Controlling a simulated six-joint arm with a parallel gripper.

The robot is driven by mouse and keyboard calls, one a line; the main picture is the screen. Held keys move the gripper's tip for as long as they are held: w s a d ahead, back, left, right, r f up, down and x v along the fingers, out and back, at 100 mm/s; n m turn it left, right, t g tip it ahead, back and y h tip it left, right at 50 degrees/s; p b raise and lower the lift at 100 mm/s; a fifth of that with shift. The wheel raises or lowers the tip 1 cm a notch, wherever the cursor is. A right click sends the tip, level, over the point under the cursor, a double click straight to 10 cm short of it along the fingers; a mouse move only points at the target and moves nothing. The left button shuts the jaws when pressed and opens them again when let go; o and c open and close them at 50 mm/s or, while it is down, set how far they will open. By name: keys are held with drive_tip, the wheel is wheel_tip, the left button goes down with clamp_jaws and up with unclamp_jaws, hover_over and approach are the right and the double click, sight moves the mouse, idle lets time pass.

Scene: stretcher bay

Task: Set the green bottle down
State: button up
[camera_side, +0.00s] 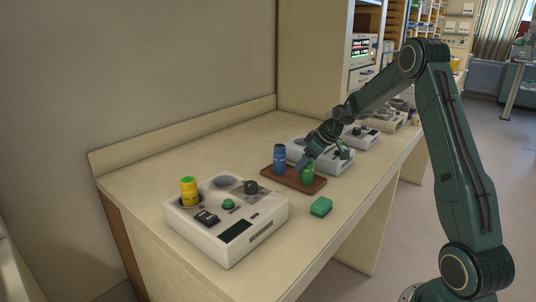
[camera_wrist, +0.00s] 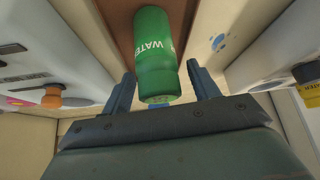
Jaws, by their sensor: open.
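The green bottle (camera_side: 307,172) stands upright on a brown tray (camera_side: 284,180) on the counter. In the wrist view the green bottle (camera_wrist: 158,55), marked WATER, lies between and just beyond the two fingers. My gripper (camera_side: 304,163) is at the bottle in the side view. It shows in the wrist view (camera_wrist: 160,85) with its fingers apart and a gap on each side of the bottle. A blue bottle (camera_side: 279,158) stands on the same tray, left of the green one.
A white device (camera_side: 262,218) with a yellow bottle (camera_side: 188,191) stands at the front left. A green sponge (camera_side: 321,207) lies right of it. More white devices (camera_side: 333,163) stand behind the tray. The counter's left back area is clear.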

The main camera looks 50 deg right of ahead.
drive_tip(key=shift+r, duration=0.15)
drive_tip(key=v, duration=1.2)
idle(0.5)
drive_tip(key=s+a+r, duration=0.4)
drive_tip(key=a, duration=0.5)
drive_tip(key=s+a+r, duration=0.3)
drive_tip(key=s+a, duration=0.1)
drive_tip(key=a, duration=0.5)
drive_tip(key=s+a+f+m, duration=0.1)
drive_tip(key=s+a, duration=0.3)
drive_tip(key=s, duration=0.4)
drive_tip(key=s+a+f+m+h, duration=0.1)
drive_tip(key=s+a, duration=0.4)
drive_tip(key=s, duration=0.3)
drive_tip(key=shift+s+a+g, duration=0.25)
drive_tip(key=shift+s+g, duration=0.15)
